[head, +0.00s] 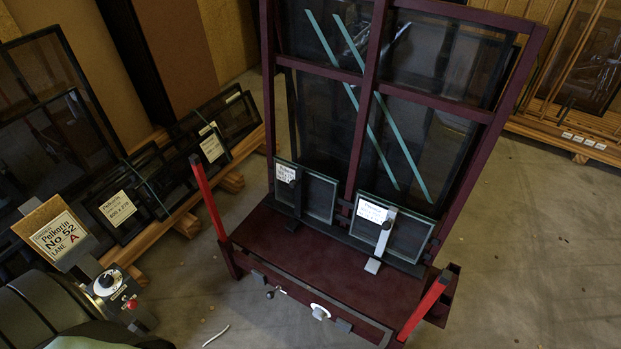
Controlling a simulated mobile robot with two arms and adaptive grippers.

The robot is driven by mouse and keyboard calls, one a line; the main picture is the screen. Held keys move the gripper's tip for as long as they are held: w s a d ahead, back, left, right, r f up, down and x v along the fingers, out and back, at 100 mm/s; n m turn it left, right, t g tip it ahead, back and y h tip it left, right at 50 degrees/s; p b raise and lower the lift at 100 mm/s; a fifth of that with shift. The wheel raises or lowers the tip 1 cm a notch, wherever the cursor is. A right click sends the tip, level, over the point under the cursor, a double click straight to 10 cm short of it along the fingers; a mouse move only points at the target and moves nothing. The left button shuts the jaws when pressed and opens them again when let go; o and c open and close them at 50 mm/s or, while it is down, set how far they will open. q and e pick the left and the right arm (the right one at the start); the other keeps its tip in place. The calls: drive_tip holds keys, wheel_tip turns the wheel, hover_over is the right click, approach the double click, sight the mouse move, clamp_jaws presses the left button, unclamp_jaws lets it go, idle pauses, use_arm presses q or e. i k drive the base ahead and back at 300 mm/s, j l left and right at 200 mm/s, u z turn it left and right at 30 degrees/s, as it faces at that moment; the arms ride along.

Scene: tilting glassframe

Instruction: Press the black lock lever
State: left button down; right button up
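A dark red tilting frame (368,100) with dark glass panes stands on a dark red base (310,255) in the middle of the view. A dark upright lever (297,200) stands in front of the small left pane and looks like the black lock lever; it is hard to make out against the dark pane. A pale grey lever (385,232) stands upright in front of the small right pane. Neither of my grippers shows in this view, so nothing of mine is seen touching the levers.
Red posts (208,200) rise at the base's front corners. A white round part (320,311) sits on its front edge. Framed panes on wooden racks (190,200) stand at left. A control box (112,286) is at lower left.

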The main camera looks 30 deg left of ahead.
sight(270, 294)
drive_tip(key=u, duration=1.3)
